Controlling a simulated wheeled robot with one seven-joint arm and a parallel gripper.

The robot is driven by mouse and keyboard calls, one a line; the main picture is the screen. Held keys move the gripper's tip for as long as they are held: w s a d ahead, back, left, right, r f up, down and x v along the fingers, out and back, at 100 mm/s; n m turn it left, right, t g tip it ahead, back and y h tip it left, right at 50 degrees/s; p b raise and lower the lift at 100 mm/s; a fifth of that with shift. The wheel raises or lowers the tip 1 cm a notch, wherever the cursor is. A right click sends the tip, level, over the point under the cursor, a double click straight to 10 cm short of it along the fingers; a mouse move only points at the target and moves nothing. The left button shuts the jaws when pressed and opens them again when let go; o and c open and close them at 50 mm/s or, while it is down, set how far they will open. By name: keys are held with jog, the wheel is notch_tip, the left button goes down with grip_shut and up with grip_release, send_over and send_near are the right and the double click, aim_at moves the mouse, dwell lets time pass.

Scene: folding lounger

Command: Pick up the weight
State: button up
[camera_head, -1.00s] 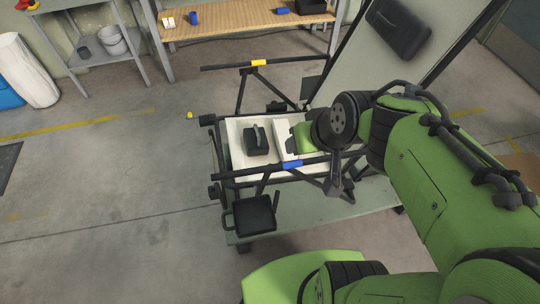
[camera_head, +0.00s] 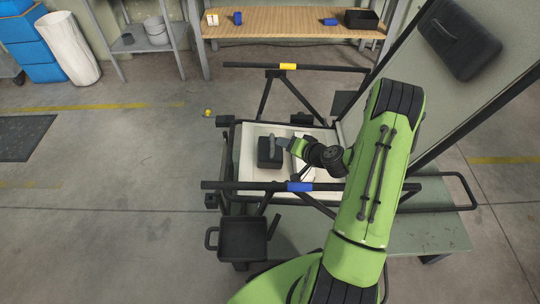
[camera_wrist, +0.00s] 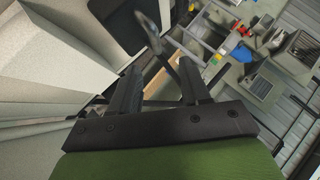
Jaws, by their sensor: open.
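The weight (camera_head: 269,156) is a dark block with a raised handle, standing on the pale seat cushion (camera_head: 252,181) of the folding lounger. My gripper (camera_head: 284,143) is open, close to the right of the weight at about handle height. In the wrist view its two dark fingers (camera_wrist: 158,82) are spread. A curved grey bar, which looks like the weight's handle (camera_wrist: 149,32), shows just beyond the fingertips. Whether it lies between the fingers is hard to tell. The weight's dark body (camera_wrist: 112,18) shows partly at the top.
The lounger's near rail with a blue band (camera_head: 300,187) and far rail with a yellow band (camera_head: 288,66) flank the seat. The tilted backrest (camera_head: 420,90) rises at right. A black tray (camera_head: 243,237) sits at the front left. The floor at left is mostly clear.

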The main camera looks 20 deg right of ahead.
aim_at(276, 152)
jog(key=x, duration=0.4)
jog(key=b+x, duration=0.1)
jog(key=x, duration=0.3)
jog(key=shift+s+f, duration=0.15)
jog(key=shift+f, duration=0.25)
jog(key=shift+r, duration=0.1)
grip_shut()
jog(key=shift+s, duration=0.1)
dwell(0.5)
